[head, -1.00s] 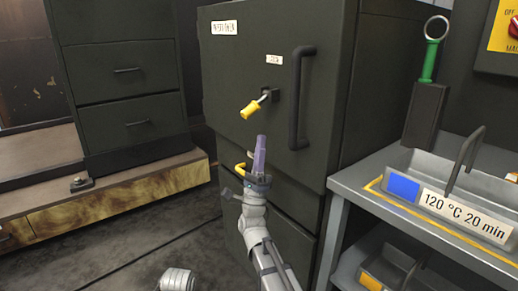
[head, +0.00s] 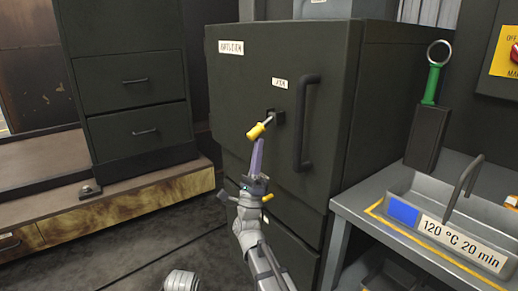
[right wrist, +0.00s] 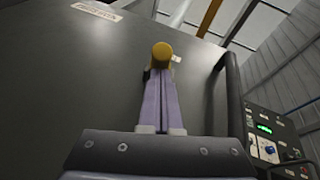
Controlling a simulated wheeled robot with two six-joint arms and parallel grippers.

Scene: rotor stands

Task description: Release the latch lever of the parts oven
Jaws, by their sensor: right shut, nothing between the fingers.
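The parts oven (head: 230,100) is a tall dark cabinet in the middle of the head view, with its door closed. The latch lever (head: 261,129) has a yellow grip and sticks out from a dark mount on the door, left of the handle. My right gripper (head: 257,143) is shut and empty, its purple fingers pointing up right below the yellow grip. In the right wrist view the yellow end of the lever (right wrist: 161,52) shows just beyond the fingertips (right wrist: 160,76). I cannot tell whether they touch. My left gripper is not in view.
A dark vertical door handle (head: 299,125) stands right of the lever. A metal bench (head: 352,207) with a grey tray labelled 120 °C 20 min is at the right. A drawer cabinet (head: 135,105) stands at the left. Floor is open between.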

